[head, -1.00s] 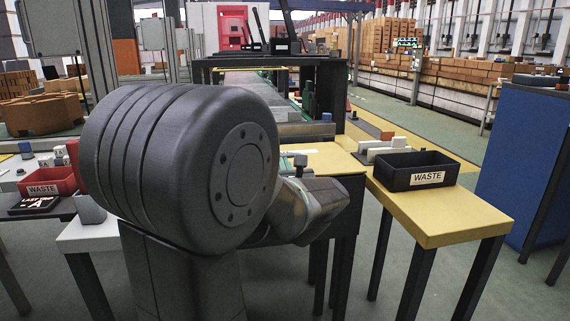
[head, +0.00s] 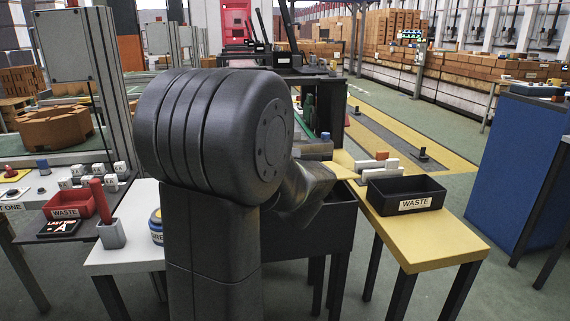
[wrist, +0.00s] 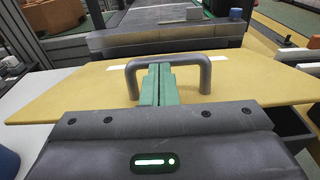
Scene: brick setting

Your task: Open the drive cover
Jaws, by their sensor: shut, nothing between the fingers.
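The drive cover looks to be the yellow panel (wrist: 75,90) with a grey bar handle (wrist: 205,76) standing on it in the wrist view. A small part of the yellow panel (head: 343,160) shows behind my arm in the head view. My gripper (wrist: 159,68) has green fingers, shut together with nothing held. The fingers point at the middle of the handle, between its two legs, with their tips close to the crossbar. I cannot tell whether they touch it. In the head view my arm hides the gripper and the handle.
A black WASTE bin (head: 404,194) stands on the yellow table (head: 440,236) to the right, with pale blocks (head: 380,166) behind it. A red WASTE bin (head: 69,205) and a grey cup (head: 111,233) stand left. A blue cabinet (head: 520,165) is far right.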

